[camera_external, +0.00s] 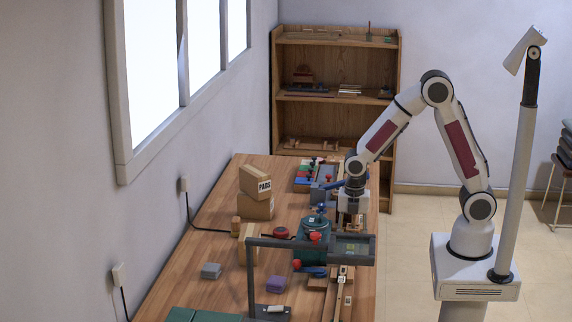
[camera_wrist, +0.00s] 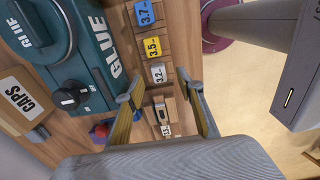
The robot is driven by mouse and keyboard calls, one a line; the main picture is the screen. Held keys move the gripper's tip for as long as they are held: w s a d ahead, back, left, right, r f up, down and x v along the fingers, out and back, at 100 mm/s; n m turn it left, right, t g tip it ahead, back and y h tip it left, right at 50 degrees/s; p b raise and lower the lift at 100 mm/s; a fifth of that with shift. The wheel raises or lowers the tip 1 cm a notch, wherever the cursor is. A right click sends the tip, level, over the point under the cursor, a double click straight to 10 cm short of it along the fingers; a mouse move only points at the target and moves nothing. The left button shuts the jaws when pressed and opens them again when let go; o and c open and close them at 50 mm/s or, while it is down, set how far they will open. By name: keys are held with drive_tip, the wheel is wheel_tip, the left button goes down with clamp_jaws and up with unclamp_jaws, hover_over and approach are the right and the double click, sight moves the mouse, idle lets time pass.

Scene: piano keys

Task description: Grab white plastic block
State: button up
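In the wrist view, a small white block marked 3.2 (camera_wrist: 158,73) sits on a wooden strip, in a row below a yellow block marked 3.5 (camera_wrist: 153,45) and a blue block marked 3.7 (camera_wrist: 145,13). A pale block or fitting (camera_wrist: 163,112) lies lower, between my fingers; its material is unclear. My gripper (camera_wrist: 157,84) is open, with its fingers spread on either side and nothing held. The white block is just past the fingertips in the picture; its depth is unclear. In the external view, my gripper (camera_external: 351,218) points down over the bench's right side; the white block cannot be made out there.
A teal glue pot (camera_wrist: 97,60) stands close left of the row; it also shows in the external view (camera_external: 312,243). A grey frame (camera_external: 283,243) stands in front of my gripper. Cardboard boxes (camera_external: 257,208) stand left. The bench (camera_external: 215,240) has some free room at left.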

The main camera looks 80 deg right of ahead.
drive_tip(key=shift+f, duration=0.1)
drive_tip(key=shift+w+f, duration=0.15)
drive_tip(key=shift+f, duration=2.35)
drive_tip(key=c, duration=1)
